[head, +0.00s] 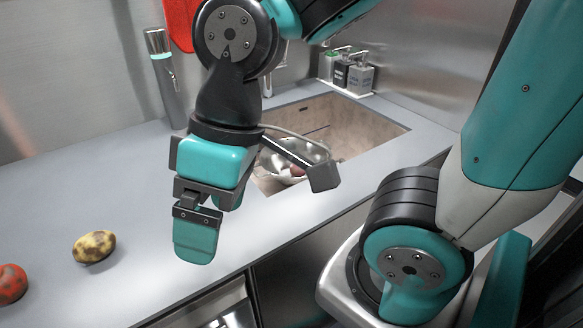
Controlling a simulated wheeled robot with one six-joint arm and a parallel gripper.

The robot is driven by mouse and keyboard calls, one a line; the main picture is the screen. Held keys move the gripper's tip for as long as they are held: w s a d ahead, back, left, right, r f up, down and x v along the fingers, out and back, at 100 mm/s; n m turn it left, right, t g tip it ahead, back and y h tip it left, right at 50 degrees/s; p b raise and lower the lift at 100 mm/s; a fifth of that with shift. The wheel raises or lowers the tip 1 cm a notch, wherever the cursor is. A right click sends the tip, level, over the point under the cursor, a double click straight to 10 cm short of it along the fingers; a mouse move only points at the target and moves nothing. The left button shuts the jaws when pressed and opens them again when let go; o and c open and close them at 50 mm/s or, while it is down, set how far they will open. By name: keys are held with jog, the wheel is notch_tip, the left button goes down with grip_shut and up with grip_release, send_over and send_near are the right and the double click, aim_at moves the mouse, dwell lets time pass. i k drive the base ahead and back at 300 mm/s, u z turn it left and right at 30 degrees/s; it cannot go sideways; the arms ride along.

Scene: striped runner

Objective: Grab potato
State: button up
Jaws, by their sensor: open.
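The potato (94,246), yellow-brown with dark patches, lies on the grey counter at the lower left. My gripper (196,240) hangs over the counter's front part, to the right of the potato and clear of it, with its teal fingers pointing down. It is open, and nothing shows between its fingers. One finger largely hides the other from this side.
A red spotted round item (11,284) lies left of the potato. A sink (374,126) with a metal vessel (290,158) in it is behind my gripper. A grey cylinder (163,82) and several dispensers (360,77) stand at the back. The counter (120,170) around the potato is mostly clear.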

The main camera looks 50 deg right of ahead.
aim_at(94, 246)
jog(key=z, duration=0.55)
jog(key=k, duration=1.25)
jog(key=u, duration=0.2)
jog(key=i, duration=0.7)
jog(key=u, duration=1)
jog(key=i, duration=0.55)
jog(key=u, duration=0.05)
